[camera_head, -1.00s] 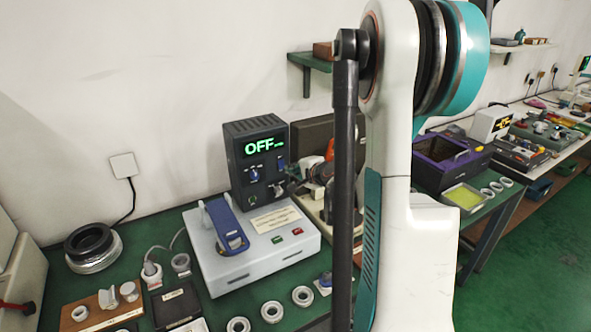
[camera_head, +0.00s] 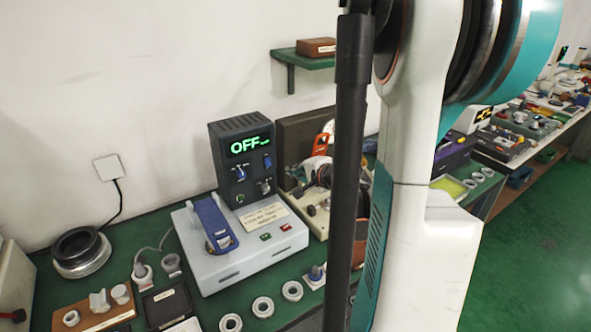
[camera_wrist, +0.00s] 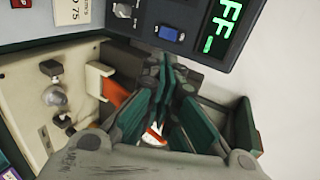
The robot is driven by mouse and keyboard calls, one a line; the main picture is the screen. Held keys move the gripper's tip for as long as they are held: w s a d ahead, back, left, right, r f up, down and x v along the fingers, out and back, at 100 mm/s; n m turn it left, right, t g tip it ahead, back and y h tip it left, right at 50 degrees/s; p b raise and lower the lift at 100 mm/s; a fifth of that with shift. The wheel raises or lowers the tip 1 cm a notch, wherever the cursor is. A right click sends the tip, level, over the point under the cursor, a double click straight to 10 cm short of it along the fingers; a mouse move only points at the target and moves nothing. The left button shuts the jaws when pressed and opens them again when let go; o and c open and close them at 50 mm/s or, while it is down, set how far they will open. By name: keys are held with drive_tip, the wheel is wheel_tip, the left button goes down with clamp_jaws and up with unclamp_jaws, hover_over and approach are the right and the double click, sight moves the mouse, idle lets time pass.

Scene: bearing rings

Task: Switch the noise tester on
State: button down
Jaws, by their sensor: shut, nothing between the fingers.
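The noise tester (camera_head: 240,160) is a dark upright box on the green bench, with a lit green OFF display (camera_head: 250,145). Its front carries knobs and a blue switch (camera_head: 267,162). In the wrist view the panel appears turned, with the display (camera_wrist: 222,28) at top right, the blue switch (camera_wrist: 171,33) and a silver knob (camera_wrist: 122,10). My gripper (camera_wrist: 168,68) is shut and empty, its fingertips just below the panel's edge in that view. Contact with the switch does not show. In the head view my gripper is hard to make out near my arm.
A pale base unit (camera_head: 215,265) with a blue lever (camera_head: 215,225) stands before the box. Several rings (camera_head: 262,307) lie along the bench front. A beige fixture with an orange part (camera_wrist: 116,92) stands beside the tester. A green shelf (camera_head: 300,60) hangs above.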

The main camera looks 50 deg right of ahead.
drive_tip(key=b, duration=0.2)
drive_tip(key=f+b, duration=0.1)
drive_tip(key=shift+s+a+f+b, duration=0.1)
drive_tip(key=shift+s+f+b, duration=0.1)
drive_tip(key=shift+s+b, duration=0.15)
drive_tip(key=b, duration=0.4)
approach(271, 165)
drive_tip(key=x, duration=0.5)
drive_tip(key=shift+f, duration=0.45)
drive_tip(key=shift+w+d, duration=0.25)
drive_tip(key=shift+w, duration=0.4)
